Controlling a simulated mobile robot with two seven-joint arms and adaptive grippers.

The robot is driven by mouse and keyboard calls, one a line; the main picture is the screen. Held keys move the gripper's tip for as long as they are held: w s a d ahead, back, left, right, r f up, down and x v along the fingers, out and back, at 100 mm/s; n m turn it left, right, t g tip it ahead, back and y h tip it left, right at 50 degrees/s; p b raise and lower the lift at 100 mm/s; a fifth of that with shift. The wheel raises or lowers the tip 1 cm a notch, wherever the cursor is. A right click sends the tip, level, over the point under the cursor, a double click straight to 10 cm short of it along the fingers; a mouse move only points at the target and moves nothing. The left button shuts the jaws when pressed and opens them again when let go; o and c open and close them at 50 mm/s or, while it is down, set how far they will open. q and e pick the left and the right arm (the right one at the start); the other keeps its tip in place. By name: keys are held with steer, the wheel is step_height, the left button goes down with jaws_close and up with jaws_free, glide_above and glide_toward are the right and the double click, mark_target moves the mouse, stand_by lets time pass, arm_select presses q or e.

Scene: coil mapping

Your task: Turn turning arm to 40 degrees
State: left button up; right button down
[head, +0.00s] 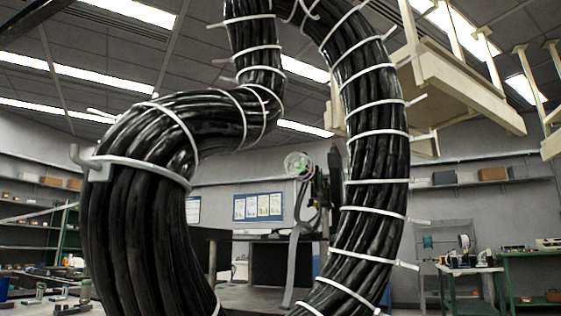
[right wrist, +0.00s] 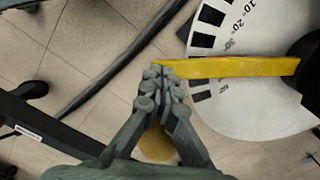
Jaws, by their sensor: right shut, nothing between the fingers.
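In the right wrist view, the yellow turning arm (right wrist: 235,67) lies almost level across a white dial (right wrist: 262,115) with black blocks and degree marks. The 10 and 20 marks are readable, and a third mark, partly blurred, sits just above the arm. The arm covers the scale below that mark. Its right end meets a dark round hub (right wrist: 305,68). My right gripper (right wrist: 163,72) is shut and empty, its fingertips at the arm's left end; I cannot tell whether they touch. My left gripper is not in view.
In the head view, thick black cable bundles (head: 135,220) with white ties block much of the room. Shelves (head: 485,180) and a green bench (head: 530,255) stand at the right. In the right wrist view, a dark bar (right wrist: 110,75) crosses above the tiled floor.

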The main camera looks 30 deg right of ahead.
step_height(320, 180, up, 12)
steer(key=a+p, duration=0.2)
steer(key=p, duration=0.5)
steer(key=shift+w+a, duration=0.15)
stand_by(0.4)
stand_by(0.3)
